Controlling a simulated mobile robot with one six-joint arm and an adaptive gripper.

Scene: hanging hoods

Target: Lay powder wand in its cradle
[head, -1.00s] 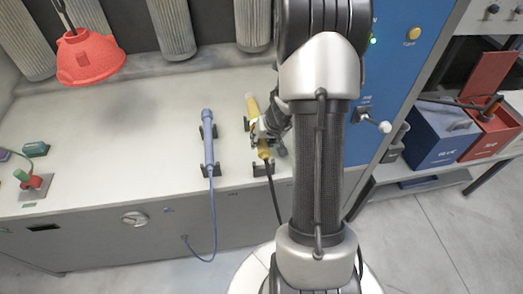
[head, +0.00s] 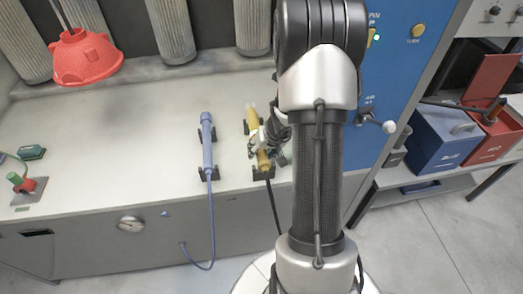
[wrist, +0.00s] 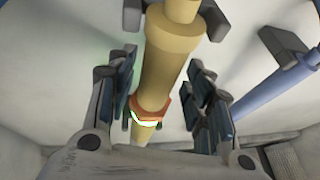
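The yellow powder wand (head: 263,158) lies along a dark two-bracket cradle (head: 263,174) on the pale bench, with a black hose hanging from its near end. The wand also shows in the wrist view (wrist: 168,62), with an orange-and-white band around it and a cradle bracket (wrist: 132,16) beside its far part. My gripper (head: 262,141) is over the middle of the wand. In the wrist view my gripper's fingers (wrist: 163,80) stand on either side of the wand with a visible gap on both sides. My gripper hides part of the wand in the head view.
A blue wand (head: 207,148) rests in its own cradle to the left, close by. A red hood (head: 86,58) hangs at the upper left. A blue bin (head: 440,137) and a red bin (head: 496,135) stand at the right. The bench's left middle is clear.

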